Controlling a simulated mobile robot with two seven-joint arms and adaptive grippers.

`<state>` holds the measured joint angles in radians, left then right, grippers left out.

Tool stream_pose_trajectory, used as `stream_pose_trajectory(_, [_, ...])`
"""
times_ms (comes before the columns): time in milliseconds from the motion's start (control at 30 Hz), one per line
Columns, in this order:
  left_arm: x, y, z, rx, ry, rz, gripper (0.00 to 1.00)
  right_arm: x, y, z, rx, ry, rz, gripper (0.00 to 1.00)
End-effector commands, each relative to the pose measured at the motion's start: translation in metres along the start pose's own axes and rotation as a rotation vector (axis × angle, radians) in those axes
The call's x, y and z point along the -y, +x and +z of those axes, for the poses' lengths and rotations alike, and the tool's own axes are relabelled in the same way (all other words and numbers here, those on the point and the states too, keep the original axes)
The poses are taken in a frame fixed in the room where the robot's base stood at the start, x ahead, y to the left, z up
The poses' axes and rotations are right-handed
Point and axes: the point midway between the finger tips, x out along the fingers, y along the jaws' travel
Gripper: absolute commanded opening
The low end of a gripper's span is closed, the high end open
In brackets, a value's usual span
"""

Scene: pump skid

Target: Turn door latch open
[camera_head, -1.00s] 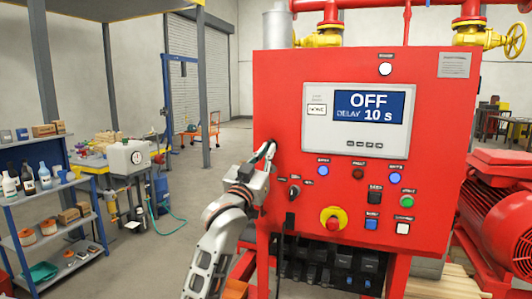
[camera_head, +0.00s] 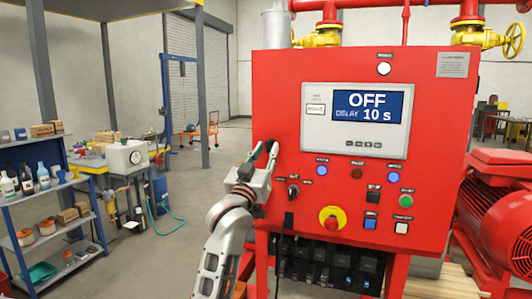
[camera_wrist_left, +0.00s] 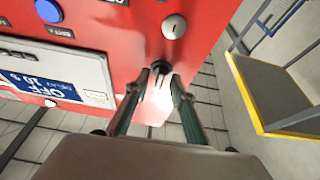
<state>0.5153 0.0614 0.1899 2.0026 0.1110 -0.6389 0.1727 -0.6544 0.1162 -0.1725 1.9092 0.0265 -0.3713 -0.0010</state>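The red control cabinet (camera_head: 275,95) stands in the middle of the head view with its door facing me. My left gripper (camera_head: 265,150) is at the left edge of the door. Its two dark fingers are apart. In the left wrist view, a small black latch (camera_wrist_left: 160,67) sits on the red door edge, at the tips of the left gripper's (camera_wrist_left: 157,83) fingers, between them. I cannot tell whether the fingers touch it. In the head view the gripper hides the latch. A silver round lock (camera_wrist_left: 174,27) is beside it. My right gripper is out of view.
The door carries a display reading OFF (camera_head: 368,107), a black selector switch (camera_head: 293,190) and a yellow-red stop button (camera_head: 332,219). A red motor (camera_head: 500,215) stands at right. A blue shelf (camera_head: 50,235) stands at left. The floor between shelf and cabinet is mostly free.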

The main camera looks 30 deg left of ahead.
Motion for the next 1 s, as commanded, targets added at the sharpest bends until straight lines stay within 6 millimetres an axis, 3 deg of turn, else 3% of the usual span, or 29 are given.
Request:
stream_pose_trajectory(367, [0.000,-0.008,0.002,0.003,0.002,0.000,0.24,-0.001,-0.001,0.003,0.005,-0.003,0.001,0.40])
stream_pose_trajectory(800, [0.000,-0.091,0.001,0.002,0.001,0.000,0.24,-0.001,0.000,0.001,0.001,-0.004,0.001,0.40])
stream_pose_trajectory(1000, [0.000,-0.114,0.001,0.002,0.001,0.000,0.24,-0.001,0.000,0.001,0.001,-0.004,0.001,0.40])
